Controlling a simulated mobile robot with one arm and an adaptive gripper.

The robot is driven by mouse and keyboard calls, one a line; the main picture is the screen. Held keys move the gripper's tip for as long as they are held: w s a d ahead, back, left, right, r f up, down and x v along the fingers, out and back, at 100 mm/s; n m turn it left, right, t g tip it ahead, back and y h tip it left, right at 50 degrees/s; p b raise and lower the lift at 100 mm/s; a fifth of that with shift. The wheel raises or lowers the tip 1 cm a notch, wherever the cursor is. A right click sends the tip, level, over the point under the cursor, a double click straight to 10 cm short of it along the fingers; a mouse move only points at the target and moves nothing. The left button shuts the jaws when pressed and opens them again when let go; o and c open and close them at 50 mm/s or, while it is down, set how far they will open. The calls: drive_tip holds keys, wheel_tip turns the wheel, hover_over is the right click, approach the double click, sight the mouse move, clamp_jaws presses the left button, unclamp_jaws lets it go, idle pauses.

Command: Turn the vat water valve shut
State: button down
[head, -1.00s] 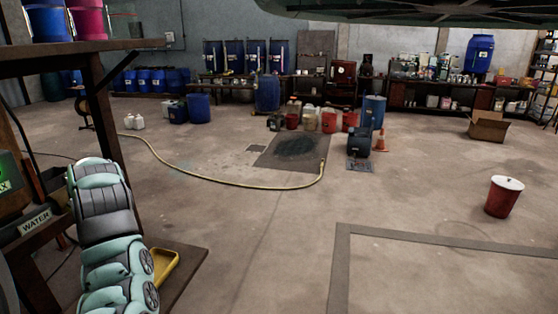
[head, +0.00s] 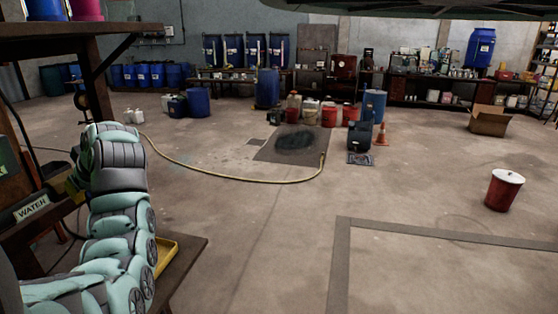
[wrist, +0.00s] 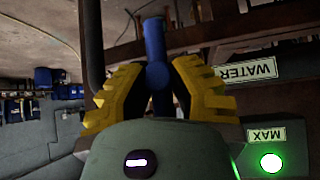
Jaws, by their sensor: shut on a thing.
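In the wrist view the blue valve handle (wrist: 155,40) stands between the two yellow fingers of my gripper (wrist: 157,78). The fingers are shut on it, one on each side. A WATER label (wrist: 246,70) is on the plate just right of the handle and appears upside down. In the head view my arm covers most of the valve area, and I cannot see the handle there. The WATER label also shows in the head view (head: 31,209), left of my arm.
A MAX label (wrist: 266,134) and a lit green button (wrist: 271,163) are close to the right of my gripper. A dark pipe (wrist: 91,45) is on the left. A yellow tray (head: 166,252) lies right of my arm. The floor beyond is mostly open, with a hose (head: 235,181).

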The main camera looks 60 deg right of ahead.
drive_tip(key=shift+f, duration=0.15)
drive_tip(key=c, duration=0.9)
unclamp_jaws()
drive_tip(key=shift+o, duration=0.2)
drive_tip(key=v, duration=1.2)
drive_tip(key=shift+a, duration=0.1)
